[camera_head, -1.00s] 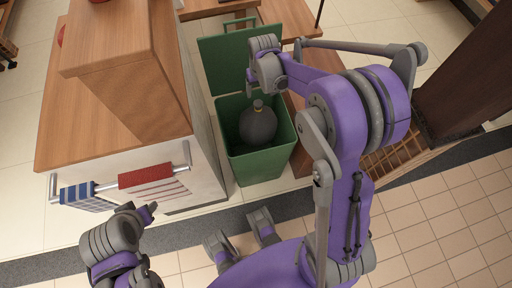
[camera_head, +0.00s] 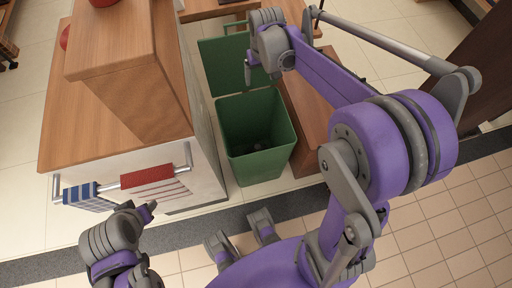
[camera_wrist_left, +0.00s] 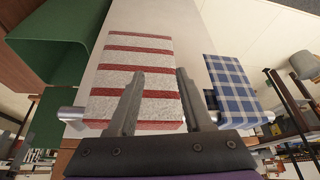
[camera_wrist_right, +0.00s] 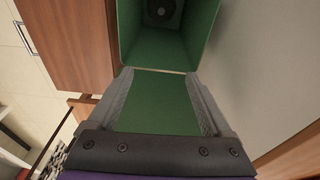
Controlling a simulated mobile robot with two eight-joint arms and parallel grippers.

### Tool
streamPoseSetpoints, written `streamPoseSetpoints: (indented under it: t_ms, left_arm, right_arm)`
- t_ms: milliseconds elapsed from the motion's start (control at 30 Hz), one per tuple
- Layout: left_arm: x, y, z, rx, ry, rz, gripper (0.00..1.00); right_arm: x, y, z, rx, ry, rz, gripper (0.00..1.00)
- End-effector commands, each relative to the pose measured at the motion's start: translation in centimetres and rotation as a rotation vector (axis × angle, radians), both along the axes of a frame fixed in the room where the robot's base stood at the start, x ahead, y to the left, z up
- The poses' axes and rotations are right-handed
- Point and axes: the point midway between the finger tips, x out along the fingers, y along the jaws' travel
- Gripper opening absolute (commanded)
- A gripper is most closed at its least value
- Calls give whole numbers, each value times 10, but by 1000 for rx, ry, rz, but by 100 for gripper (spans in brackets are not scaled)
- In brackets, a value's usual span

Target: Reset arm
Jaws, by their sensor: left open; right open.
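My right gripper (camera_head: 262,76) is open and empty, above the back edge of the green bin (camera_head: 235,165). In the right wrist view its two fingers (camera_wrist_right: 160,100) are spread apart over the bin (camera_wrist_right: 135,50). A dark round object (camera_wrist_right: 162,10) lies down inside the bin; in the head view only a dim shape shows at its bottom. My left gripper (camera_head: 150,211) is low, in front of the counter. The left wrist view shows its fingers (camera_wrist_left: 155,95) open and empty, facing a red-and-white striped towel (camera_wrist_left: 105,75).
The towel rail (camera_head: 107,186) on the counter front holds the striped towel (camera_head: 148,177) and a blue checked towel (camera_head: 80,193). The wooden counter (camera_head: 75,125) stands left of the bin, with wooden cabinetry (camera_head: 312,110) to its right. Tiled floor (camera_head: 450,215) lies open at the lower right.

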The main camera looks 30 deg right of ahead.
Motion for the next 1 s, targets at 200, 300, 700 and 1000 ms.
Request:
streamPoseSetpoints:
  t_ms: [200,300,700,1000]
  left_arm:
    - [0,0,1,0,0,0,50]
    - [0,0,1,0,0,0,50]
    - [0,0,3,0,-1,0,50]
    - [6,0,35,0,-12,0,50]
  right_arm:
    - [-1,0,9,0,0,0,84]
    - [-1,0,9,0,0,0,84]
    - [-7,4,13,-1,-7,5,84]
    - [-86,54,61,-19,-128,86,84]
